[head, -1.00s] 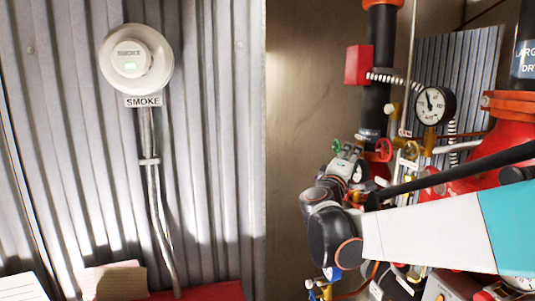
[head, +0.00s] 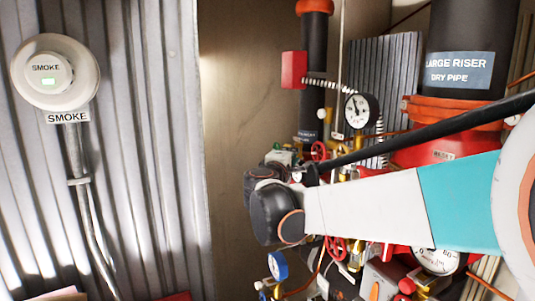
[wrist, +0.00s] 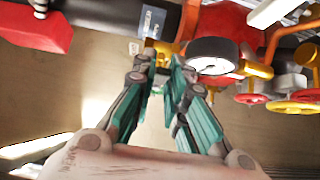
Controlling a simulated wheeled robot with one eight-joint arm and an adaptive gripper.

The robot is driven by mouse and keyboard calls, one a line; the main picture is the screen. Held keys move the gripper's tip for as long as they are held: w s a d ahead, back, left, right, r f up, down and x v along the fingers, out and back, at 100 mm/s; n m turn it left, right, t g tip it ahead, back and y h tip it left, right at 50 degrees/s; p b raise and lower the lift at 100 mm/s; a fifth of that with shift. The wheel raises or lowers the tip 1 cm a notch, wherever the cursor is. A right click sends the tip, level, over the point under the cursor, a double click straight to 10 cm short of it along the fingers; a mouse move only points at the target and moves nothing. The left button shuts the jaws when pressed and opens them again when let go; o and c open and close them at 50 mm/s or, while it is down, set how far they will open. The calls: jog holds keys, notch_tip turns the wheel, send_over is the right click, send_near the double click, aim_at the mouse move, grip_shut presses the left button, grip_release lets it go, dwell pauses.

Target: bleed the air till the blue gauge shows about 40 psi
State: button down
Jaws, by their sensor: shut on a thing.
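In the head view my arm hides most of the gripper.
A white-faced gauge (head: 361,110) hangs above my arm. Red handwheels (head: 335,249) and a larger gauge (head: 436,260) crowd the pipework. A large red-and-black riser (head: 470,75) stands right. A smoke detector (head: 55,72) is on the corrugated wall.

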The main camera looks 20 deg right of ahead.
jog(key=shift+s, duration=0.1)
jog(key=c, duration=1.6)
grip_release()
jog(key=shift+s+a, duration=0.1)
jog(key=v, duration=1.1)
jog(key=shift+s+a, duration=0.25)
